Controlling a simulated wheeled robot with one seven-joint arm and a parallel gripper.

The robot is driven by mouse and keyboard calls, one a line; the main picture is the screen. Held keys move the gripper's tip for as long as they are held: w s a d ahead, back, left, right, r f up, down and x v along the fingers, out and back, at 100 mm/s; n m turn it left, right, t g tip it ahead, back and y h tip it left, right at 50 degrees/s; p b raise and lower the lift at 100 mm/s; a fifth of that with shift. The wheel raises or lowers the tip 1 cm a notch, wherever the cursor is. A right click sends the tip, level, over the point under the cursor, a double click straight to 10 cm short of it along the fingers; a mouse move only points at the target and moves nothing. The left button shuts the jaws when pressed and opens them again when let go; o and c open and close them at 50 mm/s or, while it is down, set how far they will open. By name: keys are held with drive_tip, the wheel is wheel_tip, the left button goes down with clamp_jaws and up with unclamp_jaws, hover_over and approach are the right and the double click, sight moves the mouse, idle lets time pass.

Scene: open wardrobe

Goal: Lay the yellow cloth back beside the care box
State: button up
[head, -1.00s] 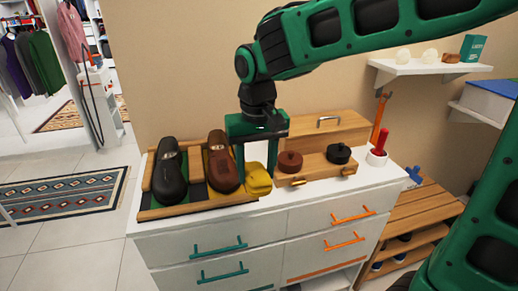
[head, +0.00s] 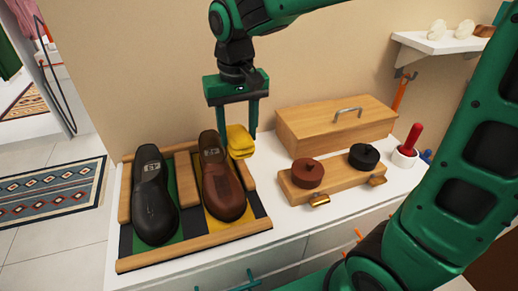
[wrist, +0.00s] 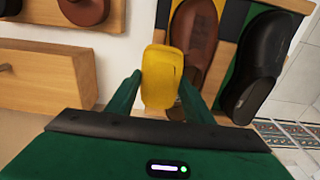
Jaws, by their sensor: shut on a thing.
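My gripper (head: 231,131) is shut on the folded yellow cloth (head: 240,142). In the wrist view the cloth (wrist: 160,77) sits between the green fingers and overlaps the brown shoe's edge. The wooden care box (head: 335,125), with a metal handle on its lid, stands closed at the back of the white dresser top, right of my gripper. Whether the cloth touches anything below is unclear.
A wooden tray (head: 190,243) holds the brown shoe and a black shoe (head: 153,195). A wooden holder (head: 330,186) carries a brown tin (head: 307,173) and a black tin (head: 364,157). White surface is bare between tray and holder.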

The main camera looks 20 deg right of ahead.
drive_tip(key=shift+w, duration=0.15)
hover_over(264, 154)
wheel_tip(264, 154, down, 7)
drive_tip(key=shift+a, duration=0.1)
drive_tip(key=shift+f, duration=2)
drive_tip(key=shift+f, duration=0.1)
drive_tip(key=o, duration=1.2)
drive_tip(key=shift+c, duration=0.2)
drive_tip(key=shift+o, duration=0.2)
